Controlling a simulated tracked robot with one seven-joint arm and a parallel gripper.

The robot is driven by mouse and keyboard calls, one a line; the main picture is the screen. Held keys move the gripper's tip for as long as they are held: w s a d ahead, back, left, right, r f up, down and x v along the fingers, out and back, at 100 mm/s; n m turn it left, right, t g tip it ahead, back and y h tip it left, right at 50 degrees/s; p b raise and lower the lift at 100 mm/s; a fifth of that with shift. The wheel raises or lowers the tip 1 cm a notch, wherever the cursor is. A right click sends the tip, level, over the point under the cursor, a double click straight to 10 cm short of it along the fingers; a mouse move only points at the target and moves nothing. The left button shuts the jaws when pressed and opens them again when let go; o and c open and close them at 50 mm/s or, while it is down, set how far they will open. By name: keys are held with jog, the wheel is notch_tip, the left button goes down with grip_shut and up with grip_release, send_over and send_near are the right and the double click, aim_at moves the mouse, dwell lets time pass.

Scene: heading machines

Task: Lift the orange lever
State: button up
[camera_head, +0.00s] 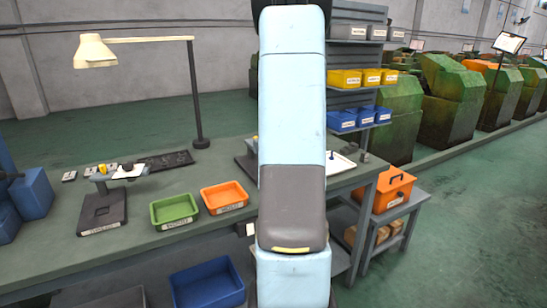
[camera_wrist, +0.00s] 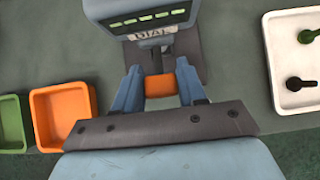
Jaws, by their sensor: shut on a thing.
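In the head view my arm hides the gripper and the lever. Only a dark part of a base (camera_head: 245,160) shows on the bench left of the arm.
On the bench (camera_head: 140,225) stand an orange tray (camera_head: 224,208), a green tray (camera_head: 174,224), a desk lamp (camera_head: 200,142) and a small stand (camera_head: 103,222). In the wrist view a white tray (camera_wrist: 300,101) holding dark knobs lies to the right.

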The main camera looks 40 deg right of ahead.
jog(key=o, duration=1)
jog(key=v, duration=1.3)
jog(key=shift+s+a+r, duration=0.1)
jog(key=shift+s+r, duration=0.05)
jog(key=shift+r, duration=0.1)
jog(key=s+a+r+n+y, duration=0.1)
jog(key=a+r+n, duration=0.2)
jog(key=a+n, duration=0.7)
jog(key=s+a+r+n+y, duration=0.1)
jog(key=a+r+n+y, duration=0.15)
jog(key=a+n, duration=0.75)
jog(key=s+a+n, duration=0.5)
jog(key=n, duration=0.1)
jog(key=s+a+r+n+g+h, duration=0.1)
jog(key=s+a+n, duration=0.3)
jog(key=a+n, duration=0.2)
jog(key=s+a+n+g, duration=0.1)
jog(key=s+a+n, duration=0.4)
jog(key=a+n, duration=0.1)
jog(key=shift+s+a+r+n+h, duration=0.1)
jog(key=shift+s+r+n+h, duration=0.25)
jog(key=shift+n, duration=0.05)
